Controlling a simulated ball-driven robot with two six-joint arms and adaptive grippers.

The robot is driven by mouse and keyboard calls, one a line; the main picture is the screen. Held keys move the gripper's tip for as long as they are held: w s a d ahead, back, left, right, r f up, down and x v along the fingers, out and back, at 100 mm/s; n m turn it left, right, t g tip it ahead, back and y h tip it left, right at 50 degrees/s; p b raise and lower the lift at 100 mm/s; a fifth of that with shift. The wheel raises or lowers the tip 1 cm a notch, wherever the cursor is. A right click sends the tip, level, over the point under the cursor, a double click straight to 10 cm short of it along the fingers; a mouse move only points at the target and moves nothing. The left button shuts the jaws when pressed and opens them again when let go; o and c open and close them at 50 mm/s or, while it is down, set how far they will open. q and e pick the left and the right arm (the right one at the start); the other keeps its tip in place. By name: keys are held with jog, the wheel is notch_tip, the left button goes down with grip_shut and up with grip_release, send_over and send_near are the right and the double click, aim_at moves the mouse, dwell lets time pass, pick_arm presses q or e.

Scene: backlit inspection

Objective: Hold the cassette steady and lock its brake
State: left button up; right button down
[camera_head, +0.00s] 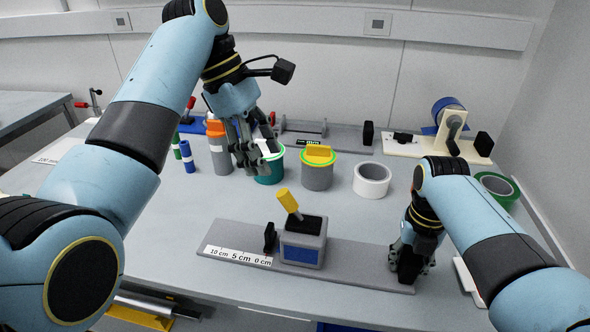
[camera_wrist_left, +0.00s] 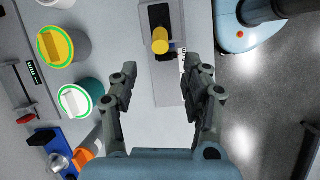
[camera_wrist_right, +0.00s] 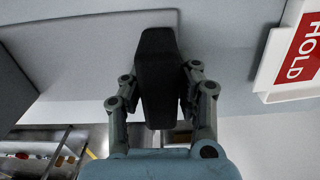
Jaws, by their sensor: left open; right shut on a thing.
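The cassette appears to be the long grey plate (camera_head: 350,262) with a centimetre scale at its left. A grey block (camera_head: 303,246) with a blue front stands on it, with a yellow-handled lever (camera_head: 287,200) tilted up and left; I take this for the brake. The lever also shows in the left wrist view (camera_wrist_left: 160,42). My right gripper (camera_head: 408,265) is shut on the black end block (camera_wrist_right: 158,75) at the plate's right end. My left gripper (camera_head: 256,156) is open and empty, above the table behind the lever and apart from it. Its fingers partly hide a teal tub (camera_head: 270,170).
Behind the plate stand a grey tub with a yellow top (camera_head: 318,170), a white tape roll (camera_head: 372,180) and an orange-capped bottle (camera_head: 219,150). A green tape roll (camera_head: 497,188) lies right. A red HOLD sign (camera_wrist_right: 300,50) is beside my right gripper. The table front-left is clear.

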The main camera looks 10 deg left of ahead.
aim_at(283, 192)
pick_arm(q)
jog(key=x, duration=1)
jog(key=shift+d+f, duration=0.15)
jog(key=shift+f, duration=0.25)
jog(key=shift+c, duration=0.3)
grip_shut()
